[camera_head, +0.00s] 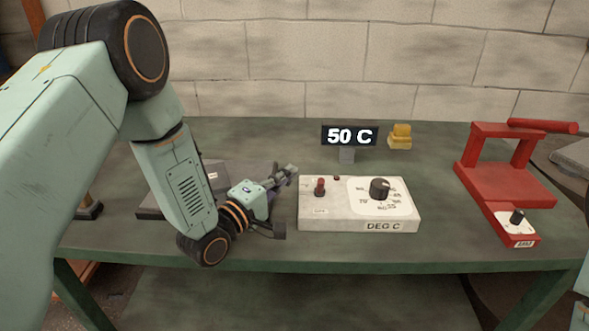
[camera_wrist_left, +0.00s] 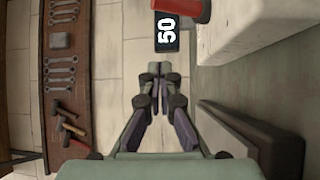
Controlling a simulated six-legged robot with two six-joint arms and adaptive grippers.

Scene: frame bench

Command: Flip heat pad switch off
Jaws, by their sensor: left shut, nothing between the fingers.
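The white control box (camera_head: 308,222), labelled DEG C, sits on the bench. Its red toggle switch (camera_head: 320,187) stands up at the box's left side; I cannot tell its set position. The switch also shows at the top of the left wrist view (camera_wrist_left: 196,10). The display (camera_head: 349,136) behind the box reads 50 C. A dark flat slab (camera_head: 153,208), perhaps the heat pad, lies partly hidden behind my left arm. My left gripper (camera_head: 292,170) is shut and empty, just left of the box and apart from the switch. My right gripper is out of view.
A black knob (camera_head: 380,187) stands on the box's right half, and a small dark red lamp (camera_head: 336,178) near the switch. A red frame device (camera_head: 505,185) stands at right, a yellow block (camera_head: 400,136) at the back. A tool board (camera_wrist_left: 65,80) shows in the wrist view.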

